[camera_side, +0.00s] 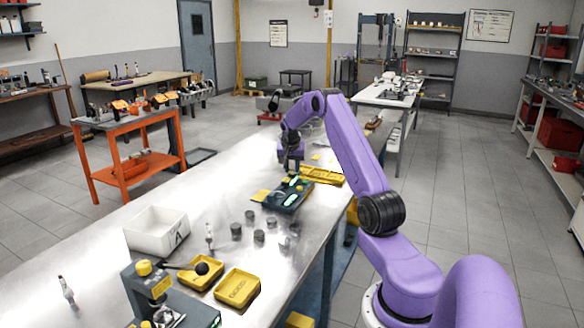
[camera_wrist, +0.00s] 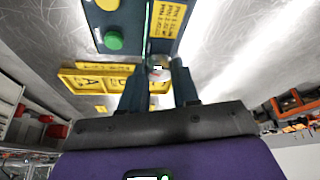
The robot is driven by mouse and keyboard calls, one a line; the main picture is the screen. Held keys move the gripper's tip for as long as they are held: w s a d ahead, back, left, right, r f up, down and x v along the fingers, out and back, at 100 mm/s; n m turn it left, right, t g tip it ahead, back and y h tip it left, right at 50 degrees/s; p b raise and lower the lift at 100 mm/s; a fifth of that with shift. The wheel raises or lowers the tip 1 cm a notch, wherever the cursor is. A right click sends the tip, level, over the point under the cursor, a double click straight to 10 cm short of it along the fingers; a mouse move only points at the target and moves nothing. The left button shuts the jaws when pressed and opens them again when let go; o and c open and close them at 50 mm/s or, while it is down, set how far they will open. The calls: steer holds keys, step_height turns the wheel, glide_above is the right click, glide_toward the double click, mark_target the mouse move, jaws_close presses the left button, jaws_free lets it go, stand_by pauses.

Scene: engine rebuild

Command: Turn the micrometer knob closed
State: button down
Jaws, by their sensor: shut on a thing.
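The micrometer's dark fixture (camera_side: 287,198), with green buttons and yellow labels, lies on the long metal bench in the side view. Part of the fixture also shows at the top of the wrist view (camera_wrist: 137,18). My gripper (camera_side: 291,168) is at the far end of the fixture, pointing down. In the wrist view, my gripper's two dark fingers (camera_wrist: 158,80) stand on either side of a small pale, shiny knob (camera_wrist: 158,68) at the fixture's edge. They are shut on it. The fingers and glare hide part of the knob, so its turn angle is unclear.
A yellow tray (camera_side: 325,175) lies just beyond the fixture, close to my gripper; it also shows in the wrist view (camera_wrist: 72,80). Several dark cylinders (camera_side: 236,231), a white bin (camera_side: 157,249) and yellow trays (camera_side: 238,306) stand on the nearer bench. The bench's left side is mostly clear.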

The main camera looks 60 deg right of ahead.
steer(key=n+t, duration=0.1)
steer(key=n, duration=0.1)
steer(key=n+y, duration=0.1)
steer(key=n, duration=0.2)
steer(key=shift+s+n+t+y, duration=0.2)
steer(key=shift+n+t+y, duration=0.1)
steer(key=shift+t, duration=0.1)
steer(key=n+y, duration=0.1)
steer(key=n, duration=0.4)
steer(key=shift+d+n+t+y, duration=0.2)
steer(key=shift+n+t+y, duration=0.1)
steer(key=shift+t+y, duration=0.1)
steer(key=n+y, duration=0.1)
steer(key=n, duration=0.1)
steer(key=n+y, duration=0.1)
steer(key=n, duration=0.2)
steer(key=shift+d, duration=0.2)
steer(key=n+y, duration=0.1)
steer(key=n, duration=0.4)
steer(key=shift+d+n+g+y, duration=0.15)
steer(key=shift+n+g+y, duration=0.15)
steer(key=shift+g+y, duration=0.1)
steer(key=shift+n, duration=0.4)
steer(key=c, duration=0.8)
jaws_free()
steer(key=shift+r, duration=0.1)
